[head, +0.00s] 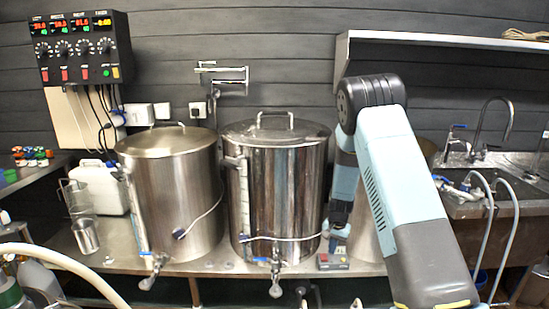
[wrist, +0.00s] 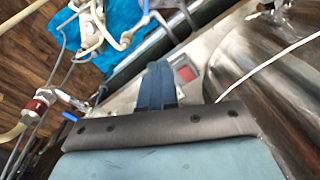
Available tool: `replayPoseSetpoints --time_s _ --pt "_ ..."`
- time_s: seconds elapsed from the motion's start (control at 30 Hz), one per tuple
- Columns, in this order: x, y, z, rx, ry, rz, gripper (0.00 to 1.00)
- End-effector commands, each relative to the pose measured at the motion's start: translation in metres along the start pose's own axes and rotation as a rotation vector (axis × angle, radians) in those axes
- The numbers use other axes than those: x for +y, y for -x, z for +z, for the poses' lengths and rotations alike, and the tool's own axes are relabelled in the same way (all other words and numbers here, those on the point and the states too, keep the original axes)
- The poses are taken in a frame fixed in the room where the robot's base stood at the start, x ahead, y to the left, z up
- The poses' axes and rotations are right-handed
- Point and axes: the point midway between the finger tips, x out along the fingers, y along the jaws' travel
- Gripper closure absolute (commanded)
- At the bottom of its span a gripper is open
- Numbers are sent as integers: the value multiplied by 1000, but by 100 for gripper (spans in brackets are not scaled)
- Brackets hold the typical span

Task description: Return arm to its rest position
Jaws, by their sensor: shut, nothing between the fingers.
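My pale blue and dark grey arm rises on the right side of the head view, bends at the top, and its forearm hangs down behind the upper link. My gripper (head: 333,243) hangs at its lower end, just right of the middle steel kettle (head: 275,185) and close above the bench. In the wrist view my gripper (wrist: 156,82) shows two blue fingers side by side, closed together with nothing between them. A small control box with a red button (wrist: 186,72) lies beyond the fingertips. It also shows in the head view as a box (head: 332,262) on the bench.
Another steel kettle (head: 172,190) stands left on the metal bench (head: 215,262), and a third vessel is partly hidden behind my arm. A sink (head: 480,190) with hoses is at right. A white cable (wrist: 265,62) runs near my gripper.

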Motion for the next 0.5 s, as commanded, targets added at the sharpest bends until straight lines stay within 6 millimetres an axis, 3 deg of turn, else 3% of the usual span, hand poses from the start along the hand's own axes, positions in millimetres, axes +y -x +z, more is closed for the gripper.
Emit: replayPoseSetpoints --time_s 0.27,0.5 --pt "0 94 16 37 55 -55 100" --pt "10 173 41 74 111 -95 100"
